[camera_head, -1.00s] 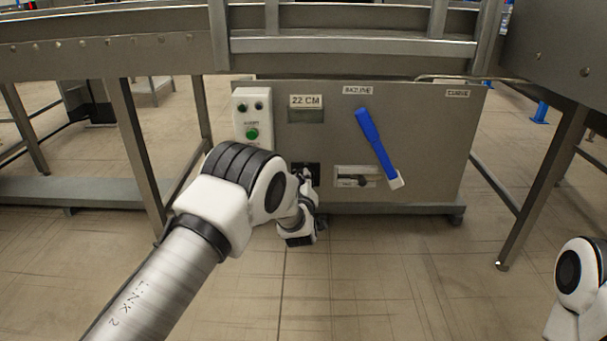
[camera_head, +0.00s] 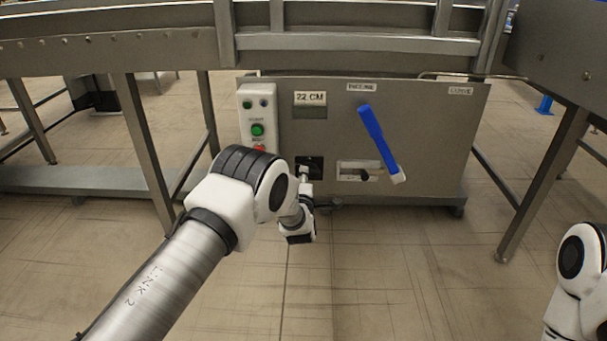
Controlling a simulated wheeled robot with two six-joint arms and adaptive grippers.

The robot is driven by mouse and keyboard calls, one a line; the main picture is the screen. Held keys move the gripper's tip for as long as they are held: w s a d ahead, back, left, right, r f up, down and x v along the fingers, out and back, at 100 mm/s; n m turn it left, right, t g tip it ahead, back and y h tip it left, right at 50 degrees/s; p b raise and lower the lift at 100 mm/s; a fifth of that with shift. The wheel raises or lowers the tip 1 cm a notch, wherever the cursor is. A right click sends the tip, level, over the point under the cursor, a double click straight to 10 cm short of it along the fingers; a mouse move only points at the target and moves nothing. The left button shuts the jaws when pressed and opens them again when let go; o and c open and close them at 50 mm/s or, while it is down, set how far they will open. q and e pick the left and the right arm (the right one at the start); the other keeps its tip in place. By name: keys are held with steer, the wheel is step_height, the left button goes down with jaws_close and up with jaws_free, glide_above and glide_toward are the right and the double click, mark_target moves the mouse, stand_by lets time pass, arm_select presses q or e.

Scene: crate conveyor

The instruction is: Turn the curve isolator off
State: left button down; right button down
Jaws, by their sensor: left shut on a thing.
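A grey cabinet (camera_head: 430,130) under the conveyor carries a CURVE label (camera_head: 460,91) at its upper right. No switch shows directly below that label. A blue lever (camera_head: 377,138) with a pale end slants down to the right below another label. A black switch plate (camera_head: 309,161) sits lower left. My left gripper (camera_head: 305,177) is at this plate's lower edge, small and partly hidden by its own wrist. It is shut on a small part there, seemingly the switch's handle; the exact grip is unclear. At right only part of my right arm shows, without its gripper.
A white button box (camera_head: 257,116) with a green and a red button is left of the switch plate. A slot with a dark handle (camera_head: 357,174) lies to its right. Conveyor legs (camera_head: 146,150) flank the cabinet. The floor in front is clear.

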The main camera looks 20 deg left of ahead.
arm_select(q)
steer(key=shift+f+n, duration=0.1)
steer(key=shift+n, duration=0.4)
steer(key=c, duration=1.1)
jaws_free()
steer(key=shift+o, duration=0.2)
steer(key=shift+s, duration=0.1)
steer(key=v, duration=1.2)
